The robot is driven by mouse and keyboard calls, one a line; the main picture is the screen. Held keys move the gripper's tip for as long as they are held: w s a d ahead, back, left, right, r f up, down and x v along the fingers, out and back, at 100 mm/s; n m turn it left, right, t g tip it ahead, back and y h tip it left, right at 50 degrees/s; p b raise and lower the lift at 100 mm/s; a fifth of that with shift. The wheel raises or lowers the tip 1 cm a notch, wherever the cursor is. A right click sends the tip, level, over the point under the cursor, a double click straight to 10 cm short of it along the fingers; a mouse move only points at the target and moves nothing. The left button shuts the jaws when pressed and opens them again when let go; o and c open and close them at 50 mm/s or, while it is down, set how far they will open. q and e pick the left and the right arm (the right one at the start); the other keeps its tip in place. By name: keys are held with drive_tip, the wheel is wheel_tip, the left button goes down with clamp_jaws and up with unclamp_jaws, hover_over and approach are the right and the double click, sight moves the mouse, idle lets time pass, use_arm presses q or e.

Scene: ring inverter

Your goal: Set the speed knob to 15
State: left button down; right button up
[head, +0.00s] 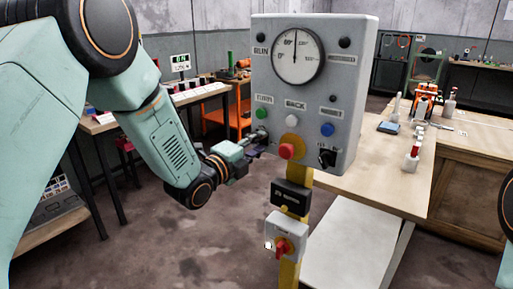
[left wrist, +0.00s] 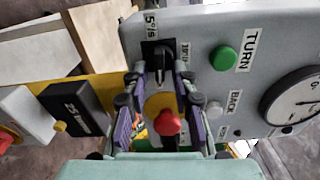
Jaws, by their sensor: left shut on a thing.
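The grey control box (head: 352,95) stands upright on a yellow post. In the left wrist view the black speed knob (left wrist: 158,52) sits on its face beside a "5°/s" label, with another label partly readable as 10. My left gripper (left wrist: 161,73) is shut on this knob, one finger on each side. In the head view my left gripper (head: 257,140) reaches the lower left of the box face and hides the knob. I cannot tell which mark the knob points to. My right gripper is out of view.
Close to my gripper are the green button (head: 262,113), white button (head: 292,121) and red button (head: 287,151). A blue button (head: 327,129) and another black knob (head: 328,157) are to the right. A round gauge (head: 298,68) is above. A wooden table (head: 385,180) stands behind.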

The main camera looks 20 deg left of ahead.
use_arm(q)
drive_tip(key=shift+f+m, duration=0.2)
drive_tip(key=shift+m, duration=0.4)
drive_tip(key=c, duration=1.4)
unclamp_jaws()
drive_tip(key=shift+c, duration=0.2)
drive_tip(key=shift+s+r, duration=0.1)
drive_tip(key=shift+s, duration=0.1)
drive_tip(key=v, duration=1.2)
